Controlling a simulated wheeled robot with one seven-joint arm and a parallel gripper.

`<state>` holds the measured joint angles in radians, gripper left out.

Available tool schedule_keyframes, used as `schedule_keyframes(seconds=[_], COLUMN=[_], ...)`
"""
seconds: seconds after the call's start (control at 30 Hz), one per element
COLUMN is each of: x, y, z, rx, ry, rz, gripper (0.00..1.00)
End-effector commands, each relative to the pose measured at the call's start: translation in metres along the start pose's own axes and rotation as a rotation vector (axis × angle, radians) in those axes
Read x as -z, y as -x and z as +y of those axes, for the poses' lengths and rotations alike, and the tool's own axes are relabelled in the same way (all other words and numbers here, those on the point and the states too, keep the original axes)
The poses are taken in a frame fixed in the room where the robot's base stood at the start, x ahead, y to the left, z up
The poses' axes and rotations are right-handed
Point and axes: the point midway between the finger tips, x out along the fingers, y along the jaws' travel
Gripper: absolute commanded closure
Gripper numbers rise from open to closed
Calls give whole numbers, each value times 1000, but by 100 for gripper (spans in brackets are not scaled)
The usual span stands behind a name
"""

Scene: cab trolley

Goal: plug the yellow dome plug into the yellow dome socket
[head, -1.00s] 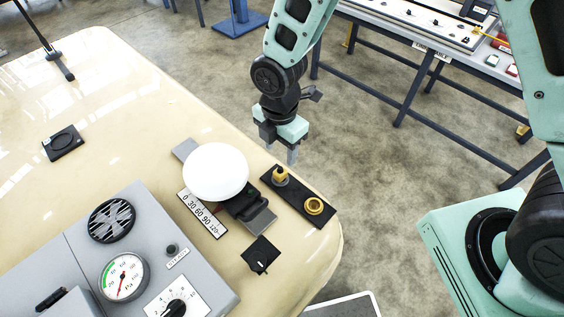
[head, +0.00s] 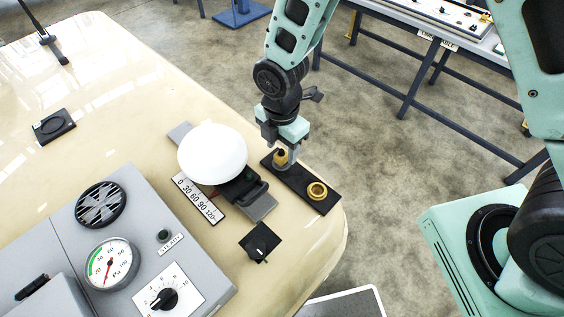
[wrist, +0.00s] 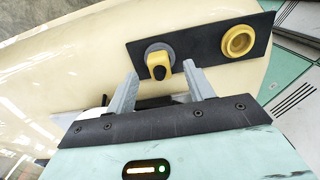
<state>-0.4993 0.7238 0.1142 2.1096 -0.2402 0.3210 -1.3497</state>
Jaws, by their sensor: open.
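My gripper (head: 285,155) is at the plug, pointing down. In the wrist view my gripper (wrist: 160,72) is open, with one fingertip to each side of the plug and gaps between. The socket's inside is small and hard to make out.
A white dome (head: 212,152) and a black-handled slider with a number scale (head: 199,198) stand close left of the plate. A grey panel with a gauge (head: 111,263) is at lower left. The cream top's rounded edge (head: 337,235) lies just beyond the plate.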

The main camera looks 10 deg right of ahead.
Motion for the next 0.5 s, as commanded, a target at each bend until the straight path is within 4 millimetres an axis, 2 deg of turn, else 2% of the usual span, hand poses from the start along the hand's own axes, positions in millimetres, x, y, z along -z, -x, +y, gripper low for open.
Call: schedule_keyframes(seconds=[0.03,0.2,0.5], x=[0,0,0], y=[-12,-24,-25], z=[0,1,0], rx=[0,-2,-1], ry=[0,0,0], rz=[0,0,0], gripper=[47,47,47])
